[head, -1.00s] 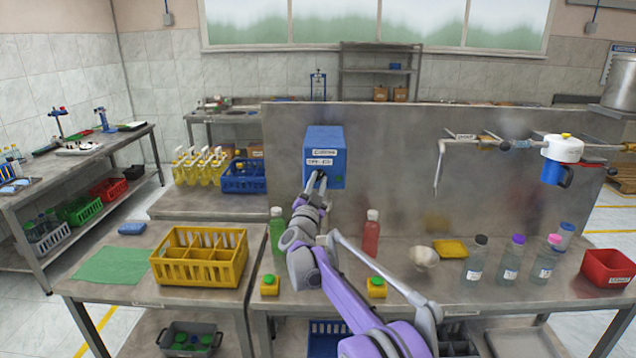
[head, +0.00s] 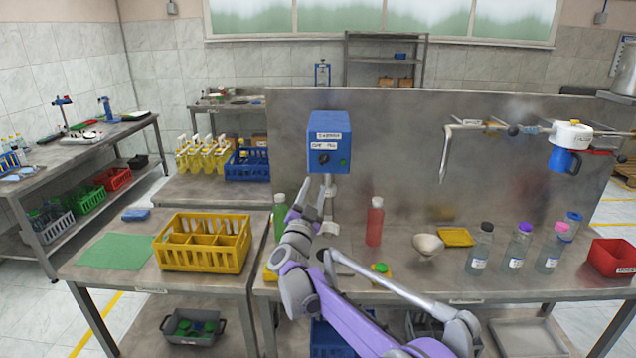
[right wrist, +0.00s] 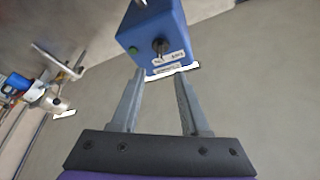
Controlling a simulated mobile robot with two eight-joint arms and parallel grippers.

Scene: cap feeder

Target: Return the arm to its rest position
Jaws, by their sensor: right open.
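My right gripper (head: 314,192) shows in the head view in front of the steel panel, just below the blue cap feeder box (head: 328,143). In the right wrist view its two fingers (right wrist: 157,100) stand apart with nothing between them. The blue feeder box (right wrist: 155,35), with a dark knob and a green button, lies beyond the fingertips and apart from them. My purple and grey right arm (head: 318,295) reaches up from the lower right over the bench. My left gripper is not in view.
A green bottle (head: 280,218) and a red bottle (head: 375,222) stand either side of the arm. A white funnel (head: 428,245), yellow sponge (head: 456,237), several capped bottles and a red bin (head: 613,256) are to the right. A yellow crate (head: 203,258) stands left.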

